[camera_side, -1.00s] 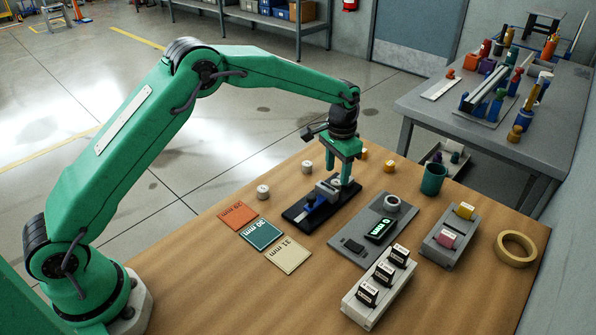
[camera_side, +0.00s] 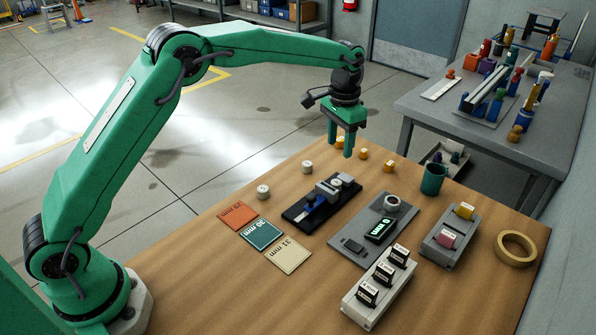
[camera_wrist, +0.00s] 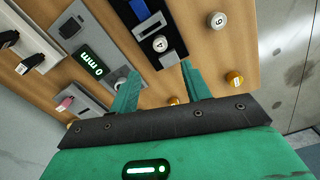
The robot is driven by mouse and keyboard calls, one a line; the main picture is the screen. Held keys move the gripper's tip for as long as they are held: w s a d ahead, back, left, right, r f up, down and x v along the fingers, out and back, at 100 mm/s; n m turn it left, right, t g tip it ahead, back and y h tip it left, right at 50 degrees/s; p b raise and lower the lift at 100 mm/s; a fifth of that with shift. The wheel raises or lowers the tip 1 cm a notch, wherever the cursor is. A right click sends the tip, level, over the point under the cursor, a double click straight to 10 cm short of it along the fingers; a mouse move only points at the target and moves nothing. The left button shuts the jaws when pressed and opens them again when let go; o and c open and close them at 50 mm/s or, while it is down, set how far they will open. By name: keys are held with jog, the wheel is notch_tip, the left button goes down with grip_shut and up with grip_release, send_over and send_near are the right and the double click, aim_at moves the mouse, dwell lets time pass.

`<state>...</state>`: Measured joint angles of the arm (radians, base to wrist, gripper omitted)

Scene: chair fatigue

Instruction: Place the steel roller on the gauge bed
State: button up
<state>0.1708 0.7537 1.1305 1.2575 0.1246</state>
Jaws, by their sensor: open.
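A silver roller with a 4 on its top (camera_wrist: 159,44) sits upright on the black bed with a blue slide (camera_side: 300,217), beside a grey block. The roller also shows in the side view (camera_side: 336,183). I take the black bed for the gauge bed. My gripper (camera_side: 340,150) is open and empty, above and behind the bed, its fingers pointing down and clear of the roller. In the wrist view its fingers (camera_wrist: 160,68) are apart, with nothing between them. Another silver roller marked 6 (camera_wrist: 217,20) stands on the table, and one more stands farther left (camera_side: 263,191).
A grey plate with a lit display (camera_side: 380,230) lies right of the bed. Coloured cards (camera_side: 262,233) lie in front left. Brass rollers (camera_side: 389,166) stand behind. A green cup (camera_side: 433,179), a block rack (camera_side: 378,288) and a tape ring (camera_side: 516,248) occupy the right.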

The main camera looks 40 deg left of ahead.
jog(key=shift+r, duration=0.1)
jog(key=s+a+r+n+t, duration=0.1)
jog(key=s+a+r, duration=0.2)
jog(key=s+r, duration=0.45)
jog(key=s+a+r+n+t, duration=0.1)
jog(key=s+a+r+t, duration=0.15)
jog(key=s+r, duration=0.45)
jog(key=s+a+f+t, duration=0.1)
jog(key=s+a+f, duration=0.1)
jog(key=s, duration=0.8)
jog(key=s+a+f+n+t, duration=0.1)
jog(key=s+a, duration=0.1)
jog(key=s, duration=0.9)
jog(key=shift+a+f, duration=0.25)
jog(key=shift+f, duration=0.15)
